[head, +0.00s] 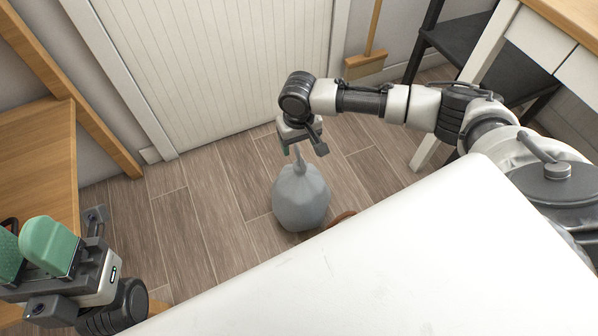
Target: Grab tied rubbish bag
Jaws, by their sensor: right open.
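The tied rubbish bag (301,198) is grey and stands upright on the wood floor, with its twisted neck (298,158) pointing up. My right gripper (303,149) is open just above the bag, pointing down. Its fingers are on either side of the top of the neck as seen from here; I cannot tell whether they touch it. My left gripper (48,247), with green pads, is at the lower left, far from the bag.
A white surface (400,240) fills the lower right, close to the bag. A white panelled door (215,60), a broom (366,62), a dark shelf (455,45) and a white-legged table (480,50) stand behind. Floor left of the bag is clear.

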